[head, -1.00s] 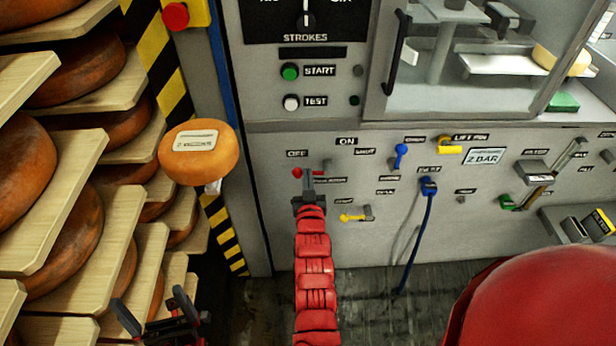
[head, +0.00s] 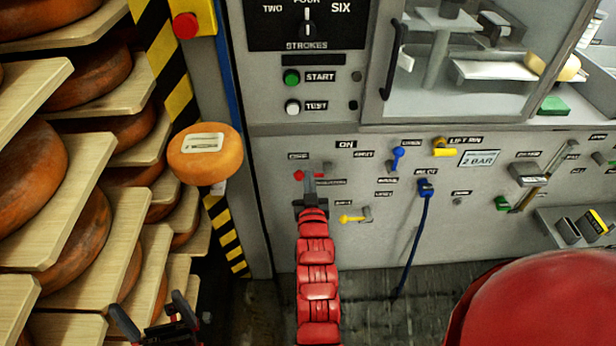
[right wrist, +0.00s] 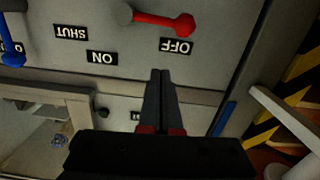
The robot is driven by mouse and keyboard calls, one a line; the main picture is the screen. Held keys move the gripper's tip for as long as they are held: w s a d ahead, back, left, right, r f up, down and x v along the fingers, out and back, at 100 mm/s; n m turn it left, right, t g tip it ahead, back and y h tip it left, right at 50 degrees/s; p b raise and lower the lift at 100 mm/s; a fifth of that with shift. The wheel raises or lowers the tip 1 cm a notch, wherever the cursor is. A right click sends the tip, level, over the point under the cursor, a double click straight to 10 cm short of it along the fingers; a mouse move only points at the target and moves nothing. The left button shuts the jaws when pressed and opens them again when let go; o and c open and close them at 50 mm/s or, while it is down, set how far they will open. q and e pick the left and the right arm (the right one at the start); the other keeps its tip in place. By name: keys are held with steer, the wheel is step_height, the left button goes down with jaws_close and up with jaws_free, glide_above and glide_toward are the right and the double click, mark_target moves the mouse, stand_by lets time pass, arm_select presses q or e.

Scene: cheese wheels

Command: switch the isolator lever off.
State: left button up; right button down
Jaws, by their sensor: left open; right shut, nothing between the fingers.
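The isolator lever (head: 299,175) is red and sits on the grey panel under the OFF and ON labels. Its red knob points left, to the OFF side; in the right wrist view the lever (right wrist: 160,20) shows upside down, with its knob beside the OFF label (right wrist: 177,46). My right gripper (head: 309,178) is shut and empty in front of the panel, just right of the knob, hiding part of the lever. In the right wrist view its fingertips (right wrist: 162,74) appear apart from the lever. My left gripper (head: 153,318) is open and empty at the lower left.
A yellow lever (head: 350,219), a blue lever (head: 397,158) and a blue-plugged cable (head: 426,187) are on the same panel. Shelves with cheese wheels (head: 75,245) stand at the left. An orange cheese-shaped object (head: 205,153) is near the striped post.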

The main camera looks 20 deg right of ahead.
steer(key=v, duration=0.6)
steer(key=shift+s+f, duration=0.25)
